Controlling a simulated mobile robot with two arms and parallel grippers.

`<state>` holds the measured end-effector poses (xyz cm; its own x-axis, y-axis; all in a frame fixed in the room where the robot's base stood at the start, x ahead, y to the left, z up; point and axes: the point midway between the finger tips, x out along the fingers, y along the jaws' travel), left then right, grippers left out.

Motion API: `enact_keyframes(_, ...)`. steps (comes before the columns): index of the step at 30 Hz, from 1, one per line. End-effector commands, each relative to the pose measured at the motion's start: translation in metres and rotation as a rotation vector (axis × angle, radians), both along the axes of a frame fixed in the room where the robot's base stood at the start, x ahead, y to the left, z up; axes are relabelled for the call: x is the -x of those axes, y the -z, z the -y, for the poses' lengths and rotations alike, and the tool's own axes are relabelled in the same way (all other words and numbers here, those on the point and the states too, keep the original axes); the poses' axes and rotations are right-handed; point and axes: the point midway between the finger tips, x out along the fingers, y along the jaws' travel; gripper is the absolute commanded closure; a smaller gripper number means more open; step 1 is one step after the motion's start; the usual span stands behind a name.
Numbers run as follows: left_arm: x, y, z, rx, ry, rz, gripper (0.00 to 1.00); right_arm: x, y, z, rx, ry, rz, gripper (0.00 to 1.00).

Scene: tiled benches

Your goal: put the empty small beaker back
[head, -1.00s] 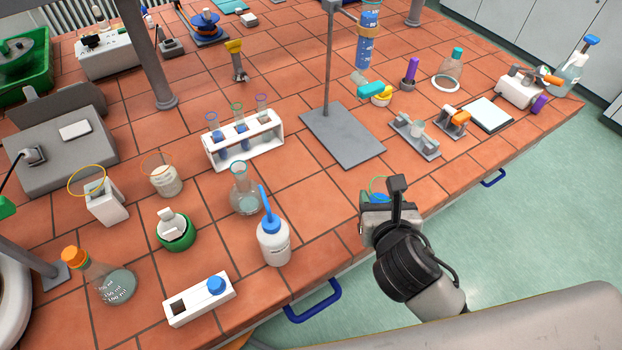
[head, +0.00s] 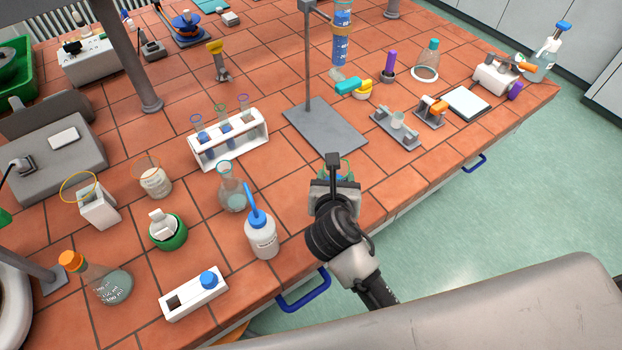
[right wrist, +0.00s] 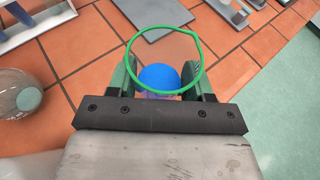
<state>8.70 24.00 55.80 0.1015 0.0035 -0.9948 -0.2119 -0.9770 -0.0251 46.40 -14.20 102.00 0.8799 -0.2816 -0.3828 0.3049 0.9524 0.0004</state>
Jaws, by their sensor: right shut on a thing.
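My right gripper (head: 335,190) is shut on a small clear beaker with a green rim (right wrist: 165,50). It holds the beaker over the front edge of the tiled bench, right of the blue-capped wash bottle (head: 262,236). In the right wrist view, the gripper (right wrist: 166,82) has a finger on each side of the beaker. A blue rounded thing (right wrist: 160,77) shows through the rim; I cannot tell whether it is inside the beaker or behind it. In the head view, the gripper hides most of the beaker. My left gripper is not in view.
A teal-rimmed flask (head: 231,190) stands behind the wash bottle, and a white test-tube rack (head: 230,143) behind that. A grey stand base (head: 327,128) lies beyond the gripper. A white holder with a blue knob (head: 190,296) is at front left.

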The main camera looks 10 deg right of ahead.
Motion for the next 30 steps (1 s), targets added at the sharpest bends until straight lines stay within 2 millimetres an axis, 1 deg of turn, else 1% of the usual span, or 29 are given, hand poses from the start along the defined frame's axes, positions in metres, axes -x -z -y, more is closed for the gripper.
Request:
enact_keyframes(1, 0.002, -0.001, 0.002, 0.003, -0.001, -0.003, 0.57, -0.013, 0.007, -0.006, -0.001, 0.000, 0.000, 0.82)
enact_keyframes(6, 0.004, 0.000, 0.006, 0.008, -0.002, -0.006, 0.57, -0.048, 0.030, -0.021, 0.000, 0.000, 0.000, 0.82)
enact_keyframes(9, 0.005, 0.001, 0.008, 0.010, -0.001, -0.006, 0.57, -0.064, 0.041, -0.029, 0.000, -0.001, 0.000, 0.82)
enact_keyframes(12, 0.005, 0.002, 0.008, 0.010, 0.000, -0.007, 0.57, -0.073, 0.047, -0.033, 0.000, -0.001, 0.001, 0.82)
enact_keyframes(16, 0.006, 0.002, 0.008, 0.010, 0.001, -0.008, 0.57, -0.077, 0.054, -0.035, -0.001, 0.000, 0.000, 0.82)
enact_keyframes(20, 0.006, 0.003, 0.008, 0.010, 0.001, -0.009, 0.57, -0.077, 0.073, -0.035, 0.001, -0.002, -0.002, 0.82)
enact_keyframes(21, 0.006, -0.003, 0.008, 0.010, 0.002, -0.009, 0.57, -0.077, 0.074, -0.035, 0.002, -0.001, -0.002, 0.82)
enact_keyframes(24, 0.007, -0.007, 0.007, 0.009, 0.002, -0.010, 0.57, -0.077, 0.082, -0.035, 0.001, -0.001, 0.000, 0.82)
enact_keyframes(30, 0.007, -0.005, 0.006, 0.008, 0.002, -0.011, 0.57, -0.077, 0.086, -0.035, -0.001, -0.001, 0.002, 0.82)
